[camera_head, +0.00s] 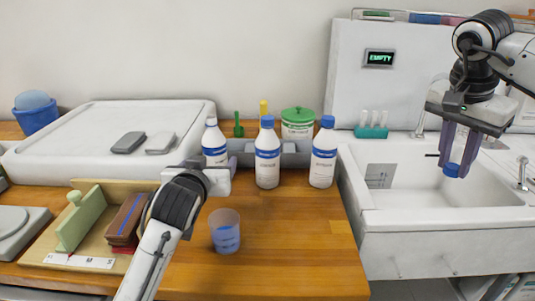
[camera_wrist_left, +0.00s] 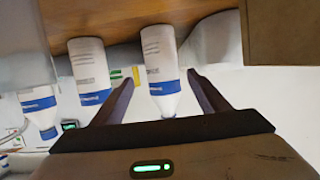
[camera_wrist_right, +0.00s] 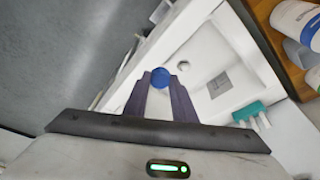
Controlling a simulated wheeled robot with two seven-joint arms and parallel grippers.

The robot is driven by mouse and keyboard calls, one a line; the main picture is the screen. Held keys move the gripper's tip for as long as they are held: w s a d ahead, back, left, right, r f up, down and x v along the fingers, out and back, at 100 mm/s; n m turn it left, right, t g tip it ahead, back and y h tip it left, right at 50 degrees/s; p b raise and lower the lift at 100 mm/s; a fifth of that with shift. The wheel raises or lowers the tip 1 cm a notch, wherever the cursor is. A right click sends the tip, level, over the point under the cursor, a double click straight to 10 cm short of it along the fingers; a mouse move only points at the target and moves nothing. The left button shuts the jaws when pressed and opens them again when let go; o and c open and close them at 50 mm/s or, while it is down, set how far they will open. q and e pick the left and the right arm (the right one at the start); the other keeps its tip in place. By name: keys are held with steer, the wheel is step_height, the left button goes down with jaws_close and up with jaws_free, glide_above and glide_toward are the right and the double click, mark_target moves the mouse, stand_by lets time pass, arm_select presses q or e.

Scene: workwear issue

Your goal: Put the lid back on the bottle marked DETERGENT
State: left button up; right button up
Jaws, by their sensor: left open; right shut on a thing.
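Three white bottles with blue label bands stand in a row at the back of the wooden counter: a left bottle (camera_head: 215,145), a middle bottle (camera_head: 267,160) and a right bottle (camera_head: 322,160). My right gripper (camera_head: 460,160) is shut on a blue lid (camera_head: 451,170), above the sink; the lid also shows in the right wrist view (camera_wrist_right: 160,78).
A clear cup (camera_head: 225,231) stands on the counter before the bottles. A green-lidded tub (camera_head: 298,122) is behind them. The white sink (camera_head: 400,220) is at right. Bare counter lies right of the cup.

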mark_target(210, 122)
arm_select(q)
steer(key=shift+a+x, duration=0.15)
steer(key=shift+x, duration=1.15)
steer(key=shift+a+x, duration=0.1)
steer(key=shift+x, duration=1.2)
steer(key=shift+s+f, duration=0.1)
steer(key=c, duration=1.5)
steer(key=shift+o, duration=0.2)
steer(key=shift+r, duration=0.2)
steer(key=shift+r, duration=4.85)
